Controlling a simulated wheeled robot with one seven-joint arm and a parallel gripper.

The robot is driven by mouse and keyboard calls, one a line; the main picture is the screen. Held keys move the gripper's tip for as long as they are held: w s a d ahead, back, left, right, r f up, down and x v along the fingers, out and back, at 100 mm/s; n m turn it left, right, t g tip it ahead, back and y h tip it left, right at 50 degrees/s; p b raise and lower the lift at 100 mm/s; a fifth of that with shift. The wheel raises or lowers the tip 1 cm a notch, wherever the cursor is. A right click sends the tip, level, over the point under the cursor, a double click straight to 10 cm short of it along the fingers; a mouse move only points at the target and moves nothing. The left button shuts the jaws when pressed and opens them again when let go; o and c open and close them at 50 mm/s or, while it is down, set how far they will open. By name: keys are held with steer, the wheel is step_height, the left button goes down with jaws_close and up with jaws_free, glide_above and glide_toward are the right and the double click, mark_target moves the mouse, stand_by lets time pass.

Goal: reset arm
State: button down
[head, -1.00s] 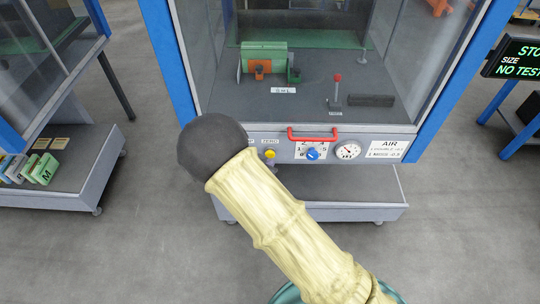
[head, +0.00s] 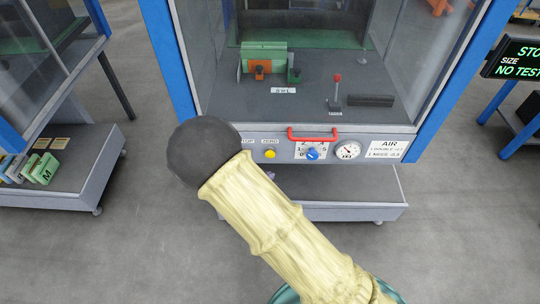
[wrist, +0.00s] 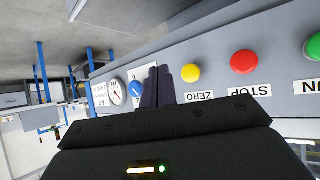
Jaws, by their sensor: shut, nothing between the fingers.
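My arm reaches up from the bottom of the head view, and its dark rounded end hides my gripper there. In the wrist view my gripper (wrist: 158,86) shows its two dark fingers close together, shut and empty. The fingers point toward the front panel (wrist: 220,62) of the machine, near the yellow zero button (wrist: 191,73) and the blue dial (wrist: 136,89). I cannot tell the exact gap to the panel; no contact is plain.
The machine has a red handle (head: 313,134), a gauge (head: 348,150) and a glass-sided cabinet above the panel. The wrist view also shows a red stop button (wrist: 244,61) and a green button (wrist: 314,46). A lower shelf (head: 340,205) juts out below.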

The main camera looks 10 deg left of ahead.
stand_by(0.5)
steer(key=w+d+r+n+g+y, duration=0.15)
steer(key=d+r+g+y, duration=0.3)
steer(key=d+r, duration=0.75)
steer(key=s+d+r+n+g, duration=0.1)
steer(key=s+d+r, duration=0.1)
steer(key=s+d, duration=0.3)
steer(key=s+d+r+g+h, duration=0.1)
steer(key=s+d+r, duration=0.15)
steer(key=d, duration=0.35)
steer(key=s+d+r+n+g, duration=0.1)
steer(key=s+d, duration=0.3)
steer(key=d, duration=0.2)
step_height(320, 180, up, 16)
steer(key=p, duration=1.5)
steer(key=shift+s+p, duration=0.25)
steer(key=shift+p, duration=0.1)
steer(key=shift+d, duration=0.1)
